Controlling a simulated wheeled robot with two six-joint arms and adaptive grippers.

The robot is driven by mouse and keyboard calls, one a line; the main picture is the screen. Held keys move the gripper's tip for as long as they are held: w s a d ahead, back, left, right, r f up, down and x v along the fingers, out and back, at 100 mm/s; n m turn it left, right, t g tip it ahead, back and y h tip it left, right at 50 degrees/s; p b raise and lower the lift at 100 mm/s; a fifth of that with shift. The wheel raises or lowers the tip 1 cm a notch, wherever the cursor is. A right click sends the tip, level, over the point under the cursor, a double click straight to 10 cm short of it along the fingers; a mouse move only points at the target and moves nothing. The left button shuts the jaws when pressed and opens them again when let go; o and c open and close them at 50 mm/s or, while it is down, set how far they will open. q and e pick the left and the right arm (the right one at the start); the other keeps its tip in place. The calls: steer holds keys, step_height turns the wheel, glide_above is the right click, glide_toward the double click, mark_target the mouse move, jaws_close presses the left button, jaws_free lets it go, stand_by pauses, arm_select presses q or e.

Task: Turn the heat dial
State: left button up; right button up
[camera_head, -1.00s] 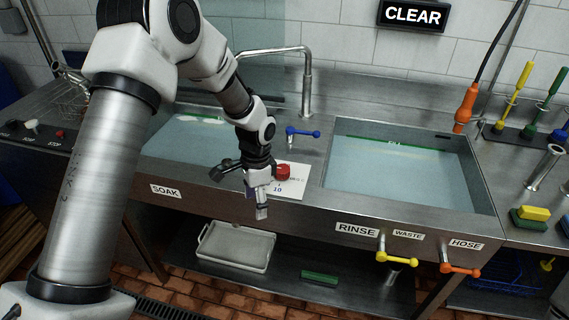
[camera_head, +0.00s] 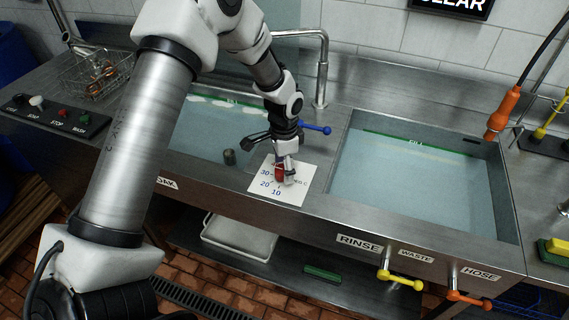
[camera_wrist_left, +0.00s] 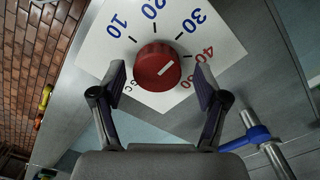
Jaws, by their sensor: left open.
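The heat dial (camera_wrist_left: 157,66) is a red round knob with a white pointer line, on a white plate (camera_wrist_left: 222,38) with blue and red numbers. In the left wrist view its line points up and right, between the 30 and the red 40. In the head view the dial (camera_head: 280,171) is partly hidden by my left gripper (camera_head: 286,178). My left gripper is open; in the left wrist view its fingers (camera_wrist_left: 160,84) stand on either side of the dial's near edge. I cannot tell whether they touch it. My right gripper is not in view.
A blue-handled tap (camera_head: 315,128) stands close behind the gripper and also shows in the left wrist view (camera_wrist_left: 250,138). Water-filled basins lie left and right of the plate (camera_head: 420,180). Yellow (camera_head: 402,279) and orange (camera_head: 469,297) valve handles stick out at the front.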

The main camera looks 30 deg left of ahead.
arm_select(q)
steer(key=shift+w+f, duration=0.1)
steer(key=shift+s, duration=0.2)
steer(key=shift+s+r, duration=0.2)
steer(key=shift+r, duration=0.1)
steer(key=shift+c, duration=1.3)
steer(key=shift+s, duration=0.1)
steer(key=c, duration=0.9)
steer(key=shift+f, duration=0.1)
